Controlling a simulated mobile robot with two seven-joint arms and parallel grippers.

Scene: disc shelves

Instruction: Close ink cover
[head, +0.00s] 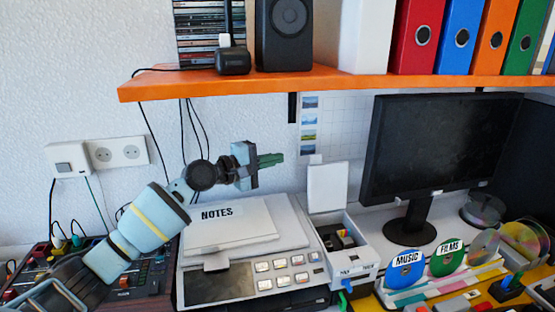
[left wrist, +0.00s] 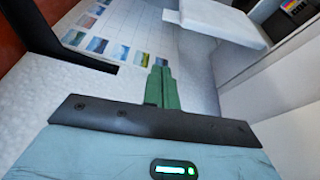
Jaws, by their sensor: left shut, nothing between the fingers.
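The ink cover (head: 328,187) is a white flat lid standing upright, open, at the back of the ink compartment (head: 352,257) on the right of the white printer. Dark and coloured cartridges show inside the compartment. My left gripper (head: 281,158) has its green fingers shut and empty, pointing right. In the picture it is above the printer, to the left of and slightly higher than the cover, apart from it. My right gripper is not in view.
An orange shelf (head: 250,84) with binders and a speaker hangs above. A monitor (head: 432,150) stands right of the cover. Disc holders with music and films discs (head: 405,270) are at front right. Small photos (head: 309,120) hang on the wall behind.

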